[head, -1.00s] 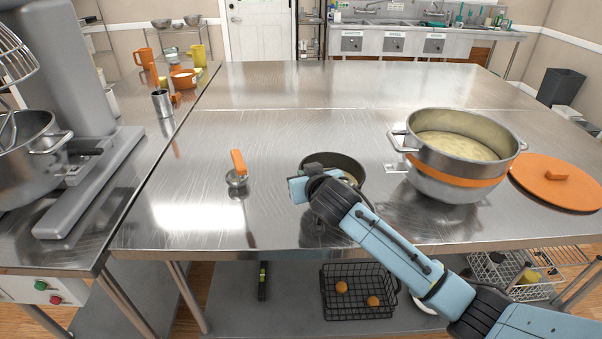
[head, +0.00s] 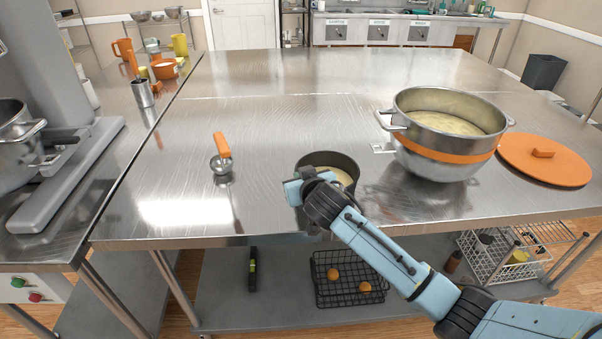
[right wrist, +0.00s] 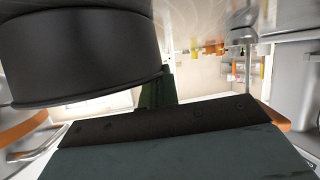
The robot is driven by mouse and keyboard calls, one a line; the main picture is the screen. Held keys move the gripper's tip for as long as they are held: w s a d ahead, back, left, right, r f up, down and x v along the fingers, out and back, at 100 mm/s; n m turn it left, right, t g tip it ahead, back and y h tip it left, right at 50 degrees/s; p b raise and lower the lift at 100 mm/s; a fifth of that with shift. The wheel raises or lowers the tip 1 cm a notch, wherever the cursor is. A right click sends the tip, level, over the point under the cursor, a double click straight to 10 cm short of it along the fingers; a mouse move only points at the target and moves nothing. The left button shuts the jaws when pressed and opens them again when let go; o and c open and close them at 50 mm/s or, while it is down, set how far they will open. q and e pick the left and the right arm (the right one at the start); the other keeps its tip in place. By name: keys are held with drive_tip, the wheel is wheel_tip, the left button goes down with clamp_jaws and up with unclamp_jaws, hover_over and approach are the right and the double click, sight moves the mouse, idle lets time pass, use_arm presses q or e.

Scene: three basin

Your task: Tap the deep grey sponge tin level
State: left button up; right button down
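The deep grey sponge tin (head: 346,160) stands upright near the front of the steel table, with pale batter inside. My right gripper (head: 306,184) is at the tin's near left rim and looks shut on its wall; the fingertips are partly hidden. The tin's dark outer wall (right wrist: 80,50) fills the upper left of the right wrist view, close to a dark finger (right wrist: 156,88) at its edge. I cannot tell whether the tin's base touches the table. My left gripper is not in view.
A big steel bowl of batter (head: 445,160) with an orange band stands right of the tin, beside an orange lid (head: 560,165). An orange-handled scoop (head: 222,155) lies to the left. The steel table (head: 270,120) is clear behind the tin.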

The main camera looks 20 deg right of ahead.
drive_tip(key=c, duration=1.6)
unclamp_jaws()
drive_tip(key=p+v, duration=0.3)
drive_tip(key=shift+r, duration=0.1)
drive_tip(key=p+v, duration=0.1)
drive_tip(key=v, duration=1.2)
drive_tip(key=shift+s+r, duration=0.1)
drive_tip(key=shift+s, duration=0.05)
